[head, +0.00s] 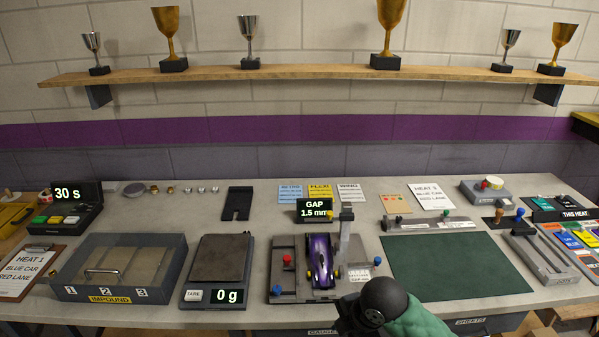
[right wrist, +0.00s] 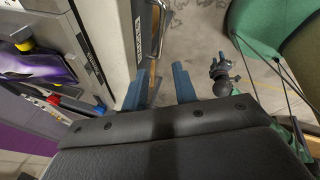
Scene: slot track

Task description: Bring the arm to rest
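My right arm (head: 375,305) reaches in at the bottom of the head view, a black rounded joint with a green part beside it, near the bench's front edge. The fingers of my right gripper do not show there. In the right wrist view my right gripper (right wrist: 158,86) shows two blue fingers standing apart with nothing between them. It is over the floor in front of the bench, next to the bench front (right wrist: 118,35).
A purple car (head: 321,258) sits on the gauge at the bench's front middle; it also shows in the wrist view (right wrist: 35,67). A scale (head: 219,258), an impound box (head: 117,290) and a green mat (head: 455,265) surround it. The mat is bare.

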